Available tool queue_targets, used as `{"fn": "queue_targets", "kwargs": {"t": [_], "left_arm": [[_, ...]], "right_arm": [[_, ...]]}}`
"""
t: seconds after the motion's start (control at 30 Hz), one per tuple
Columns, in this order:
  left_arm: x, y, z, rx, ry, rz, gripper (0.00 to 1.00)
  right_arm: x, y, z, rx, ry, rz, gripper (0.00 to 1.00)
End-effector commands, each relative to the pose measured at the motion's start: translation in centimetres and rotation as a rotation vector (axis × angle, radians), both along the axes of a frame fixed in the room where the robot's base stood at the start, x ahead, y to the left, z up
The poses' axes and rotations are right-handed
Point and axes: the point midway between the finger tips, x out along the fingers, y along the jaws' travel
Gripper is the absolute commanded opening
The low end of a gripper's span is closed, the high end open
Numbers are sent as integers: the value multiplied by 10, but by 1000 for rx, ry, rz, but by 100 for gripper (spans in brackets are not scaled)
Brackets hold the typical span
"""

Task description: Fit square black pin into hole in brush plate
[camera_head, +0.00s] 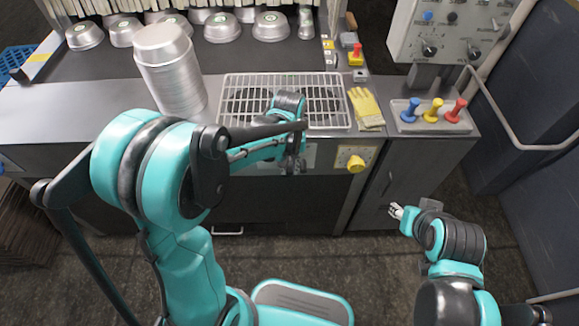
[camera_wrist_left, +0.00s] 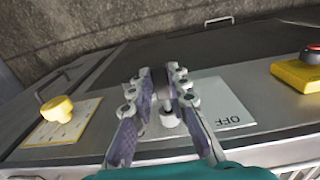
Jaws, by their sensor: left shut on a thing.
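My left gripper (camera_head: 291,166) is in front of the machine's front panel, below the wire rack. In the left wrist view its two fingers (camera_wrist_left: 160,78) close around a small dark piece (camera_wrist_left: 160,75) at the tips; its shape is unclear, so I cannot tell whether it is the square black pin. A short pale cylinder (camera_wrist_left: 168,118) shows between the fingers, over a white plate marked OFF (camera_wrist_left: 228,116). I cannot pick out the brush plate or its hole with certainty. My right gripper (camera_head: 397,211) hangs low at the right, away from the machine; its finger gap is too small to judge.
The wire rack (camera_head: 235,101) lies on the counter beside stacked pans (camera_head: 170,75) and a yellow glove (camera_head: 366,107). A yellow knob (camera_head: 355,163) sticks out right of my left gripper. A tray holds blue, yellow and red pegs (camera_head: 433,110). Floor is clear below.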

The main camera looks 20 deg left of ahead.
Motion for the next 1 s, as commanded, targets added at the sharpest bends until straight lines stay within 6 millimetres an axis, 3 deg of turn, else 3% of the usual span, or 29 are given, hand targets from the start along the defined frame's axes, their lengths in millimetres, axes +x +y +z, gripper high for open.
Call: {"fn": "queue_targets", "kwargs": {"t": [1.0], "left_arm": [[14,4,0,0,0,0,0]], "right_arm": [[0,0,-1,0,0,0,40]]}}
